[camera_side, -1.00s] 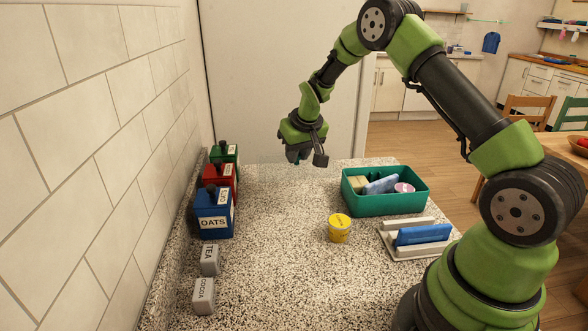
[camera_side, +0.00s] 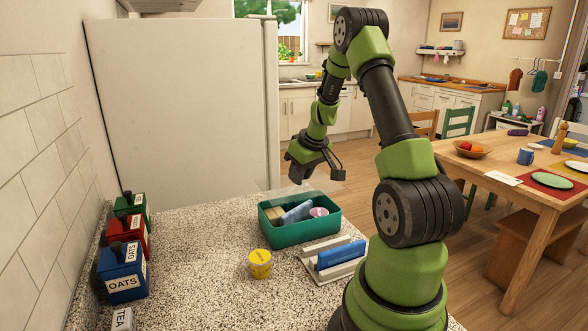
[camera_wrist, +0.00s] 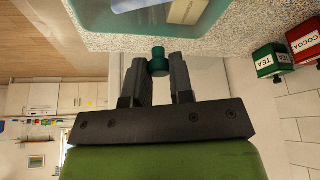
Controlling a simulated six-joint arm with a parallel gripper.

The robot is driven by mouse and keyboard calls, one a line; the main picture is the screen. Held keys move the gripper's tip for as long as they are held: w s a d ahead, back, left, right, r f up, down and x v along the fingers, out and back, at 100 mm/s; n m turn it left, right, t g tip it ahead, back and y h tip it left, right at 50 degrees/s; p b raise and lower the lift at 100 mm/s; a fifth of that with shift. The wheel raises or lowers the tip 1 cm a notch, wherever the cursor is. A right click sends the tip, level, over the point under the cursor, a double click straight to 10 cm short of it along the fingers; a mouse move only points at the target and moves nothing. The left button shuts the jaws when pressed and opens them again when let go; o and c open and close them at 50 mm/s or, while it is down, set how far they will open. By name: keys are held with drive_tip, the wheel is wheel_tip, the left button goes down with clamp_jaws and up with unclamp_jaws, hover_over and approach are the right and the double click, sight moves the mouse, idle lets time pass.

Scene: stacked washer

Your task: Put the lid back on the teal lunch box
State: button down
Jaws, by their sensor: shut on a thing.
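The teal lunch box (camera_side: 300,232) stands open on the speckled counter, with a beige block, a blue item and a pink round item inside. My gripper (camera_side: 300,178) is above and behind the box's far edge. In the wrist view my gripper (camera_wrist: 158,75) is shut on a small teal knob (camera_wrist: 158,60). A faint, see-through sheet that looks like the lid (camera_side: 268,186) shows below the gripper in the side view, apart from the box. Its outline is hard to make out. The box's rim (camera_wrist: 90,22) shows at the top of the wrist view.
A yellow tub (camera_side: 260,265) stands in front of the box. A white rack with a blue panel (camera_side: 340,254) stands to its right. Blue (camera_side: 122,275), red and green canisters line the left wall. The counter between them and the box is clear.

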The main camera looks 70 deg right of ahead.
sight(303, 186)
drive_tip(key=shift+f, duration=2.45)
drive_tip(key=shift+f, duration=0.15)
idle(0.3)
drive_tip(key=shift+c, duration=2.2)
unclamp_jaws()
drive_tip(key=shift+r, duration=3.5)
clamp_jaws()
